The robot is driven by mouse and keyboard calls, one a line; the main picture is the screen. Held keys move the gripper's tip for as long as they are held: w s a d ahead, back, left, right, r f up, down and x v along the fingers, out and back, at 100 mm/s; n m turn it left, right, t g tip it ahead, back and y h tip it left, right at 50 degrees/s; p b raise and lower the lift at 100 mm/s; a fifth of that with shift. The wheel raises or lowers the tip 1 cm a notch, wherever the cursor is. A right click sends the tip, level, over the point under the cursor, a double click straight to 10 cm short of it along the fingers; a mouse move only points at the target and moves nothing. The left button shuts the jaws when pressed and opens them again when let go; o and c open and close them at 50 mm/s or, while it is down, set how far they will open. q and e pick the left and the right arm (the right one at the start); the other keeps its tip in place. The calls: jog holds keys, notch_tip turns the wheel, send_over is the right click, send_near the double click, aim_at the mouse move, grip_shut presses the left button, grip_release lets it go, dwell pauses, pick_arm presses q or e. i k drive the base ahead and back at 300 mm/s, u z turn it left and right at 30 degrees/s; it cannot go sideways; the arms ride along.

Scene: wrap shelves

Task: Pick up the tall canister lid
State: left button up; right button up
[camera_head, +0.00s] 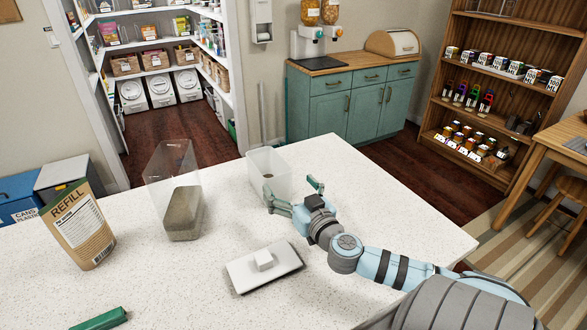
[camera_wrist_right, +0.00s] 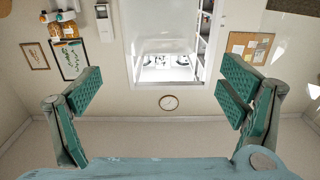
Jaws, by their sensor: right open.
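A white rectangular lid (camera_head: 264,268) with a raised block-shaped knob lies flat on the speckled white counter, near the front middle. It is the only loose lid in view. A tall clear canister (camera_head: 173,188), partly filled with a brown-grey content, stands open to the left and behind it. A shorter clear container (camera_head: 268,174) stands farther back. My right gripper (camera_head: 292,196) is above the counter, behind and right of the lid, close to the shorter container in the picture. Its fingers are wide apart and empty, also in the right wrist view (camera_wrist_right: 162,95). My left gripper is out of view.
A brown refill bag (camera_head: 80,225) stands at the left of the counter (camera_head: 345,185). A green object (camera_head: 100,319) is cut off at the bottom edge. The counter is clear around the lid. Teal cabinets (camera_head: 350,105) and shelves stand beyond.

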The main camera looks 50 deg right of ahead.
aim_at(245, 275)
jog(key=k, duration=1.5)
